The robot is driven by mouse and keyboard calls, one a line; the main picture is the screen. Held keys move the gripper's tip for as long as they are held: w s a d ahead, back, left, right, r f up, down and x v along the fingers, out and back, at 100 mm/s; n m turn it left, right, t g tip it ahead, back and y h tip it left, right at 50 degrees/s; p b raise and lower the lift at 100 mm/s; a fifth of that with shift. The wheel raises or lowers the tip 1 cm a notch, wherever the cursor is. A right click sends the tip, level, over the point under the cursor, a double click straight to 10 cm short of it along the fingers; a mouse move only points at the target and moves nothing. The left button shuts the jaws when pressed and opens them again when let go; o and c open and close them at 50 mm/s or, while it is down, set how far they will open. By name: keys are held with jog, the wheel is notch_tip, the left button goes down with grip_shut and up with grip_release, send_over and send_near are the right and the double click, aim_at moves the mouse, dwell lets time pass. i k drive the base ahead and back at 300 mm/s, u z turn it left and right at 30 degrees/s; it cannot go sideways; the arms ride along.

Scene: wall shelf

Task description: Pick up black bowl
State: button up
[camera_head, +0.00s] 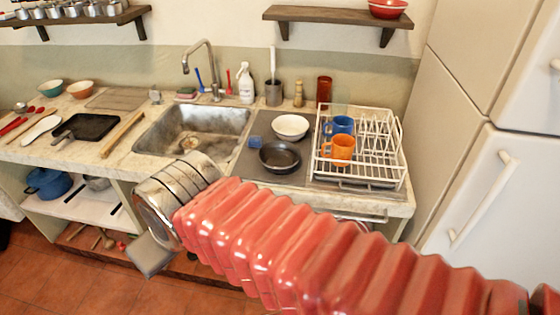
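The black bowl (280,158) sits upright on the dark grey surface right of the sink, with its open side up. It looks empty. A white bowl (291,127) stands just behind it. My red ribbed arm crosses the lower part of the picture in front of the counter. My gripper (150,255) is at the arm's metal end, low and left of the black bowl, in front of the counter and well apart from the bowl. Only a grey flat part of the gripper shows; its fingers cannot be made out.
A white dish rack (390,178) with a blue mug (340,124) and an orange mug (339,149) stands close right of the bowl. A metal sink (190,130) lies left. A blue sponge (255,141) is near the bowl. A refrigerator (490,150) bounds the right.

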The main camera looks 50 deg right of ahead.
aim_at(278, 156)
jog(key=u, duration=0.95)
jog(key=i, duration=1)
jog(key=z, duration=2.6)
